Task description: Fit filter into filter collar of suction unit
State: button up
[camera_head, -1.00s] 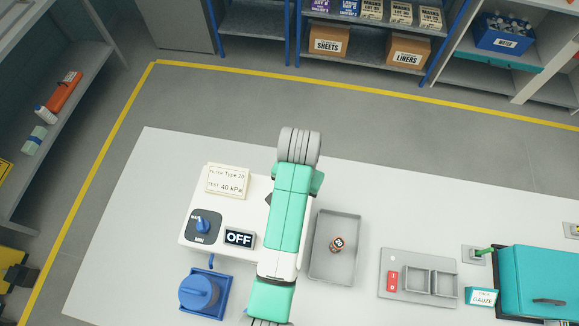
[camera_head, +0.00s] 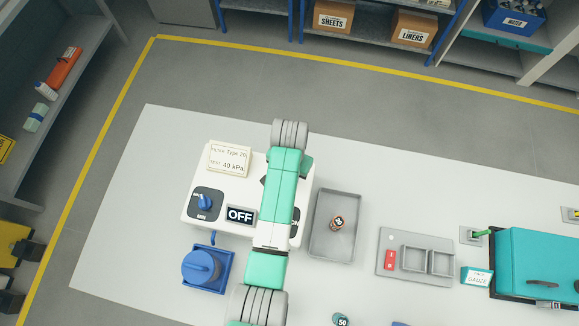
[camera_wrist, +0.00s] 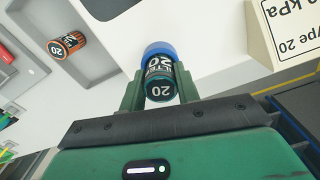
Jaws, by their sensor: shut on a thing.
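The suction unit (camera_head: 225,172) is a white box on the table with a dial, an OFF display (camera_head: 240,215) and a card reading Filter Type 20, 40 kPa (camera_head: 229,158). In the wrist view my gripper (camera_wrist: 159,90) is shut on a dark teal filter (camera_wrist: 158,86) labelled 20. A blue ring (camera_wrist: 158,48) sits at the filter's far end, by the white unit's side. I cannot tell whether the ring is the collar or part of the filter, nor how deep the filter sits. In the head view my arm hides gripper and filter.
A grey tray (camera_head: 319,245) right of the unit holds an orange filter (camera_head: 337,222). A teal filter labelled 50 (camera_head: 341,320) shows at the bottom edge. A blue round-topped device (camera_head: 201,267) stands in front of the unit. A grey panel (camera_head: 386,240) and teal case (camera_head: 535,255) lie further right.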

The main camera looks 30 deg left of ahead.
jog(key=shift+f, duration=0.2)
jog(key=o, duration=1)
jog(key=shift+c, duration=0.2)
jog(key=shift+r, duration=0.15)
notch_tip(320, 180, up, 12)
jog(key=shift+b, duration=0.45)
jog(key=shift+r, duration=0.1)
